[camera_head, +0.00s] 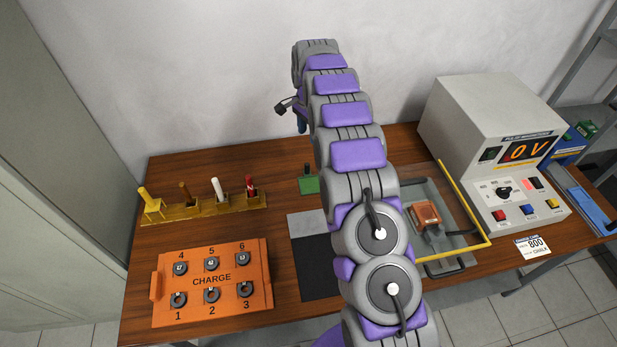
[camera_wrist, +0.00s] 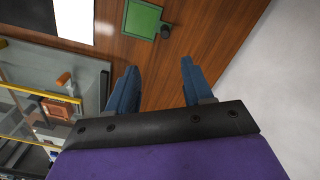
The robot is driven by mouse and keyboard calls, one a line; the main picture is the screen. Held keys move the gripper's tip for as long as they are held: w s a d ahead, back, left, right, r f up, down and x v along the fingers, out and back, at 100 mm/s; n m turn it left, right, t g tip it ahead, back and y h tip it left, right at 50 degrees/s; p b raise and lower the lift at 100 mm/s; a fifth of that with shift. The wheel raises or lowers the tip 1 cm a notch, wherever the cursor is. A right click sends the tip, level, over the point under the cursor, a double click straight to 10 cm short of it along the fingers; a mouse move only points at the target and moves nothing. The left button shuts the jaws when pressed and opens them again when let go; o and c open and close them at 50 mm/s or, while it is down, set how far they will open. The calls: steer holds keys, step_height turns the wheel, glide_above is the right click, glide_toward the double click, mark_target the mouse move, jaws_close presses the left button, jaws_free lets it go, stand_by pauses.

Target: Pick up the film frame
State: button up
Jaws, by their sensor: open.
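The film frame appears to be the small green square (camera_head: 309,185) with a dark upright knob, on the wooden table behind the black and grey mat. In the wrist view the green square (camera_wrist: 142,19) lies flat at the top, its dark round knob at its right edge. My gripper (camera_wrist: 158,68) is open, its two blue fingers apart with only bare wood showing between them. The green square is beyond the fingertips, not touching them. In the head view my gripper (camera_head: 302,124) is mostly hidden by my arm, near the back wall.
An orange charge box (camera_head: 212,283) with several numbered sockets is at front left. A yellow rack (camera_head: 205,210) holds upright sticks behind it. Right of my arm are a grey tray (camera_head: 462,236) with a copper-coloured block (camera_head: 427,217) and a pulse magnetiser (camera_head: 490,130) reading 0 V.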

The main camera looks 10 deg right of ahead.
steer(key=b, duration=0.2)
glide_above(306, 164)
step_height(306, 164, down, 8)
steer(key=f, duration=0.3)
steer(key=f+b, duration=0.1)
steer(key=f, duration=0.1)
steer(key=shift+s+d, duration=0.25)
steer(key=shift+d, duration=0.15)
steer(key=f, duration=0.1)
steer(key=f+b, duration=0.1)
steer(key=f, duration=0.1)
steer(key=a+f, duration=0.1)
steer(key=shift+w+f+b, duration=0.25)
steer(key=shift+f+b, duration=0.1)
steer(key=shift+f, duration=0.05)
steer(key=shift+d+r, duration=0.1)
steer(key=shift+d, duration=0.25)
steer(key=shift+c, duration=0.6)
steer(key=shift+a, duration=0.2)
jaws_close()
